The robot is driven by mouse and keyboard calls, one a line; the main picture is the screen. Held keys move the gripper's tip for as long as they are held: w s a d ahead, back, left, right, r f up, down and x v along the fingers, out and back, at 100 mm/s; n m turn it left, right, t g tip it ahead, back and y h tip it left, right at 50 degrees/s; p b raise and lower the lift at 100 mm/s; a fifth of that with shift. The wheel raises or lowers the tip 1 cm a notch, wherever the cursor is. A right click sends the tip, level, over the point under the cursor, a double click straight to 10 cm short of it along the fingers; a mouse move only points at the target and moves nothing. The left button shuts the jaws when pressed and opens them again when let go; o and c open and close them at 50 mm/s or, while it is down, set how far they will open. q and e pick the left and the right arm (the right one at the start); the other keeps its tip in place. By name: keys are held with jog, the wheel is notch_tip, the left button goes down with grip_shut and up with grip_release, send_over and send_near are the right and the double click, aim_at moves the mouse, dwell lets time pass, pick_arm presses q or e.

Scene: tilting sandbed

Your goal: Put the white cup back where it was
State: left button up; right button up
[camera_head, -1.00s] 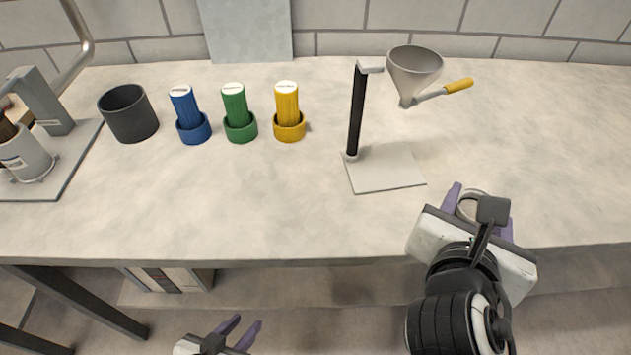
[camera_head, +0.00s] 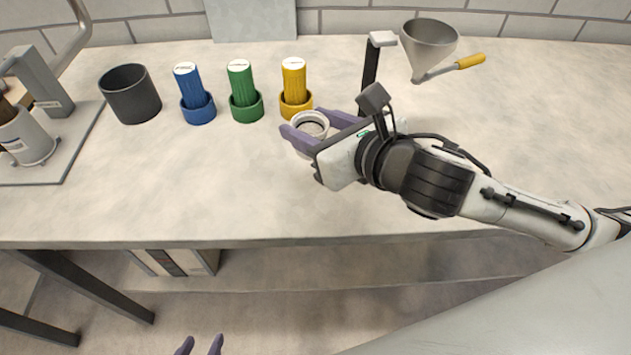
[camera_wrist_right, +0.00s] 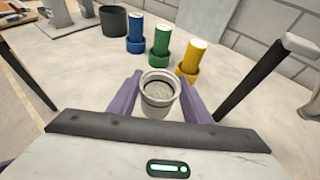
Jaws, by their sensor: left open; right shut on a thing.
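A small white cup (camera_head: 309,124) with a dark band inside its rim is held between the purple fingers of my right gripper (camera_head: 322,122). In the right wrist view the cup (camera_wrist_right: 158,98) is upright between the two fingers, its open top facing the camera. Whether its base touches the counter cannot be told. My left gripper (camera_head: 200,345) is open and empty at the bottom edge of the head view, in front of the counter. Another white cup-like vessel (camera_head: 28,140) stands on the grey stand at the far left.
Blue (camera_head: 188,88), green (camera_head: 240,85) and yellow (camera_head: 294,80) cylinders stand in matching rings behind the held cup. A dark grey pot (camera_head: 130,95) is left of them. A funnel (camera_head: 428,45) with a yellow handle is behind my right arm. The counter (camera_head: 170,190) is clear at front left.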

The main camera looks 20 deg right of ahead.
jog(key=shift+w+d+n+y, duration=0.2)
jog(key=shift+d+n+y, duration=0.1)
jog(key=shift+n+y, duration=0.3)
jog(key=shift+d+r+n+g+y, duration=0.25)
jog(key=shift+n+g+y, duration=0.15)
jog(key=shift+g+y, duration=0.1)
jog(key=shift+s+f+b, duration=0.1)
jog(key=shift+f+b, duration=0.1)
jog(key=shift+b, duration=0.1)
notch_tip(320, 180, down, 9)
jog(key=shift+f+b, duration=0.2)
jog(key=shift+b, duration=0.6)
jog(key=shift+f, duration=0.15)
jog(key=o, duration=1.2)
